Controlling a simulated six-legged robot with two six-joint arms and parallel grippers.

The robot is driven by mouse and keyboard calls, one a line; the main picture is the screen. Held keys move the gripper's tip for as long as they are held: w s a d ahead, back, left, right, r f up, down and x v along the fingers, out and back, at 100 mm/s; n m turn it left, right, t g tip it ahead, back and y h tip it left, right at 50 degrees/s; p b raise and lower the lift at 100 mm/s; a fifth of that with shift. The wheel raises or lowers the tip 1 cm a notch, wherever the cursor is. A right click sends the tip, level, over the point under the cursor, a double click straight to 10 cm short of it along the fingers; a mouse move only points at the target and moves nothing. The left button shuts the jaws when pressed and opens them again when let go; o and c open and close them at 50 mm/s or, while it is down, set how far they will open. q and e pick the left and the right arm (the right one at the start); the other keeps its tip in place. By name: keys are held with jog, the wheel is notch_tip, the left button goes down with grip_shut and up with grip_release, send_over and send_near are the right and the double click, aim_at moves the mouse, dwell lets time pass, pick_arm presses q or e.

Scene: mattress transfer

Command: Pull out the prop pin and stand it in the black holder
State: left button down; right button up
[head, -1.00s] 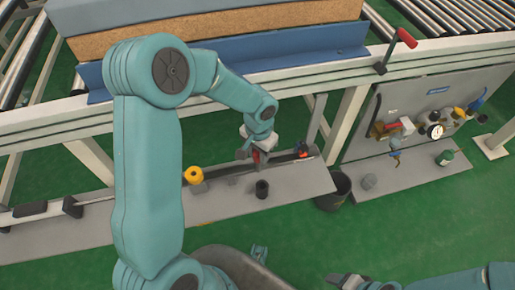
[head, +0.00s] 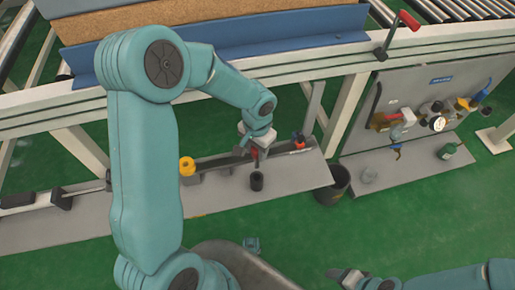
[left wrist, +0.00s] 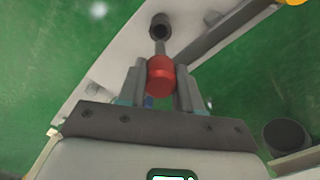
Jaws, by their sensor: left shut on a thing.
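The prop pin has a red knob and a grey shaft; it shows in the left wrist view (left wrist: 161,76) and small in the head view (head: 254,153). My left gripper (left wrist: 162,85) is shut on the red knob, and the shaft points away from the fingers. In the head view the left gripper (head: 252,146) is just behind the black holder (head: 257,182), an upright cylinder on the grey shelf. In the left wrist view the shaft's far end overlaps the holder's round open mouth (left wrist: 160,24); I cannot tell their gap. My right gripper (head: 345,275) is partly in view at the bottom.
A yellow part (head: 187,167) stands left of the holder on the shelf (head: 215,195). A black bin (head: 335,185) is right of the shelf's end. A tool board (head: 410,135) stands at right. The conveyor frame (head: 230,82) runs behind.

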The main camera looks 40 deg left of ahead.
aim_at(257, 159)
pick_arm(q)
jog(key=shift+f+b, duration=2.4)
jog(key=shift+f, duration=0.5)
pick_arm(e)
jog(key=shift+f, duration=2.55)
jog(key=shift+f, duration=0.25)
pick_arm(q)
notch_tip(257, 159, down, 7)
jog(key=b, duration=0.7)
jog(key=shift+f, duration=0.15)
pick_arm(e)
notch_tip(257, 159, down, 6)
jog(key=w+d, duration=0.1)
jog(key=shift+m+t, duration=0.3)
pick_arm(q)
jog(key=c, duration=0.7)
grip_release()
pick_arm(e)
jog(key=shift+w+d, duration=0.1)
jog(key=shift+r, duration=0.1)
